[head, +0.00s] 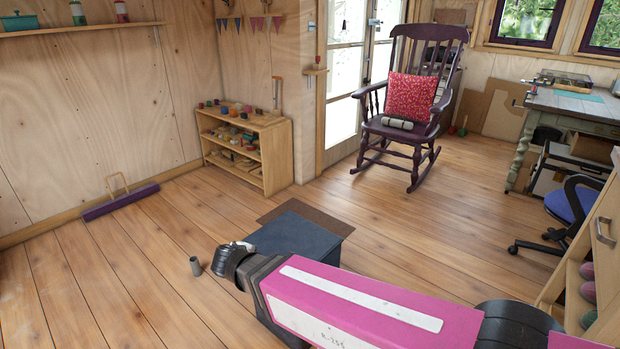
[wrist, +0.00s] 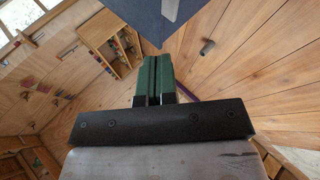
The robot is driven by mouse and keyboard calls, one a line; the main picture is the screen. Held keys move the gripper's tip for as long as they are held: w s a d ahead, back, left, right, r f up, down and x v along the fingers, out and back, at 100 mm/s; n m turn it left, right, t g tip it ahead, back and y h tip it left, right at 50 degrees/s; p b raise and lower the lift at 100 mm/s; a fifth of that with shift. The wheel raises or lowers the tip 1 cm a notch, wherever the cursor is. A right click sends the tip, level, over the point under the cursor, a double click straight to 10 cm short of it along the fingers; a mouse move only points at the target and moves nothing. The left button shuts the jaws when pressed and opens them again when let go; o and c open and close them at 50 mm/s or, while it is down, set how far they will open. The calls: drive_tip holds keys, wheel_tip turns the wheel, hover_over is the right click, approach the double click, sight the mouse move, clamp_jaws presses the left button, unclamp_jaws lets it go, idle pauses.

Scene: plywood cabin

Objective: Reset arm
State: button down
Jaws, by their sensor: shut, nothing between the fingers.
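My gripper (wrist: 154,80) shows in the wrist view, with its two green fingers pressed together and nothing between them. In the head view my pink arm reaches in from the lower right, and its black wrist end is beside a dark blue-grey box. The gripper's fingers are hidden from the head view. The task names no object.
The dark box (head: 298,236) stands on the floor close behind my arm. A small grey cylinder (head: 195,266) stands left of my wrist. A low shelf (head: 246,152), a rocking chair (head: 410,100) and a desk (head: 570,103) stand farther back. The left floor is mostly clear.

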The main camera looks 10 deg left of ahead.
drive_tip(key=w+d+m, duration=0.1)
drive_tip(key=w+d, duration=0.1)
drive_tip(key=d, duration=0.2)
drive_tip(key=w+d+f+m+g+h, duration=0.1)
drive_tip(key=w+d, duration=0.2)
drive_tip(key=d, duration=0.1)
drive_tip(key=w+d+f+m+g+h, duration=0.1)
drive_tip(key=w+d+m, duration=0.1)
drive_tip(key=w+d, duration=0.1)
drive_tip(key=shift+d, duration=0.7)
drive_tip(key=w+d+f+m+g+y, duration=0.1)
drive_tip(key=d+m, duration=0.5)
drive_tip(key=d, duration=1.2)
drive_tip(key=w+d+f+m+g+y, duration=0.1)
drive_tip(key=d+m+g, duration=0.5)
drive_tip(key=d, duration=1.3)
drive_tip(key=shift+w+f, duration=0.6)
drive_tip(key=shift+w, duration=0.55)
